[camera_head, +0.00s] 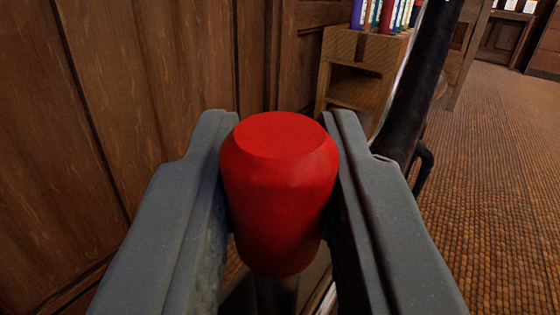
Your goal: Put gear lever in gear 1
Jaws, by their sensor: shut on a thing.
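A red knob (280,195) with a flat top, the top of the gear lever, stands in the middle of the view. My gripper (279,135) has one grey finger on each side of the knob and is shut on it. Part of a dark shaft shows below the knob between the fingers. The gear slots and their numbers are hidden, so I cannot tell which gear the lever is in.
A wood-panelled wall (90,110) rises close on the left. Behind the knob stands a small wooden cabinet (360,50) with several books (385,15) on top. A black slanted bar (420,85) is at the right. Brown woven floor (500,190) is open beyond it.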

